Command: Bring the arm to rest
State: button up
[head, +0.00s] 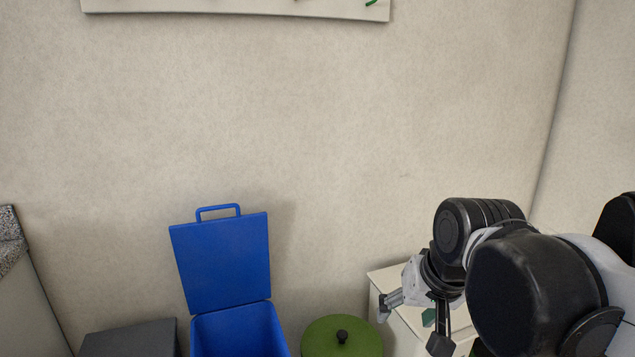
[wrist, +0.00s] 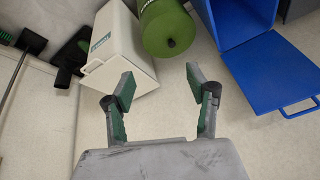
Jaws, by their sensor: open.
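My gripper (head: 412,322) is at the lower right of the head view, at the end of my bent arm. It is in front of a white box-like container as seen from the head, and hides part of it. In the wrist view my gripper (wrist: 160,82) has its two fingers spread wide apart, with green pads and nothing between them.
A blue bin (head: 238,330) with its lid (head: 222,262) raised stands left of my gripper. A green round-lidded container (head: 342,338) stands between them, beside the white container (wrist: 122,50). A dark grey box (head: 130,340) is at lower left.

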jog(key=s+d+f+t+h, duration=0.1)
jog(key=s+d+f, duration=0.1)
jog(key=s+d, duration=0.15)
jog(key=s+d+f+t, duration=0.1)
jog(key=s+d+f, duration=0.1)
jog(key=s, duration=0.3)
notch_tip(320, 180, up, 14)
jog(key=p, duration=1.3)
jog(key=shift+w+a+f+n, duration=0.15)
jog(key=shift+w+f+n, duration=0.1)
jog(key=shift+n, duration=0.15)
jog(key=shift+c, duration=0.3)
